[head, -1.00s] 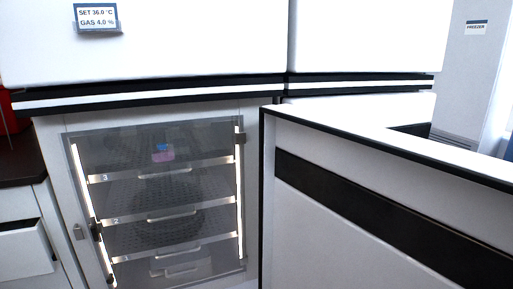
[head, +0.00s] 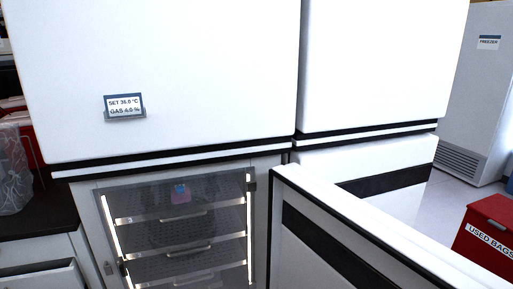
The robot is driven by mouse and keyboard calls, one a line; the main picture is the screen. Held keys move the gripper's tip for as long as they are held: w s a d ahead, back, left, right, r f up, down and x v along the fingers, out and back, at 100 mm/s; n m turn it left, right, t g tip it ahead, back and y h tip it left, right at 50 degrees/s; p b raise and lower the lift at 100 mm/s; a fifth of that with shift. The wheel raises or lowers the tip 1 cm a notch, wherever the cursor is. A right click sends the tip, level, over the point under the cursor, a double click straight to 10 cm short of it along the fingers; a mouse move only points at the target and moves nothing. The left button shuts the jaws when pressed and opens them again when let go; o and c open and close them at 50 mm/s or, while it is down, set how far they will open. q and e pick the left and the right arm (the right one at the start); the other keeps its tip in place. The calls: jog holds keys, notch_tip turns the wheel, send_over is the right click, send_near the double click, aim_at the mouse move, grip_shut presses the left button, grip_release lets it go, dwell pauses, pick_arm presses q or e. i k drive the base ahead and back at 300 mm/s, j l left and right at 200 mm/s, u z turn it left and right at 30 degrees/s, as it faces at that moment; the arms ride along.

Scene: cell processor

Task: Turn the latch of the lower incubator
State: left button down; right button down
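The lower incubator's inner glass door (head: 238,224) is at the lower left of the head view, and it looks closed. Lit strips run along its sides. A small dark part, perhaps the latch (head: 124,268), sits at the door's left edge near the bottom of the picture. The lower end of the door is cut off. Neither gripper is in view.
A white panel with a black stripe (head: 335,250), seemingly the open outer door, juts toward me right of the glass. The upper unit (head: 200,70) carries a set-point display (head: 125,106). A red used-bags bin (head: 488,228) and a freezer (head: 478,100) stand at right. A dark counter (head: 50,215) is at left.

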aim_at(123, 270)
jog(key=i+j, duration=0.1)
jog(key=j, duration=0.65)
jog(key=i+j, duration=0.1)
jog(key=j, duration=0.65)
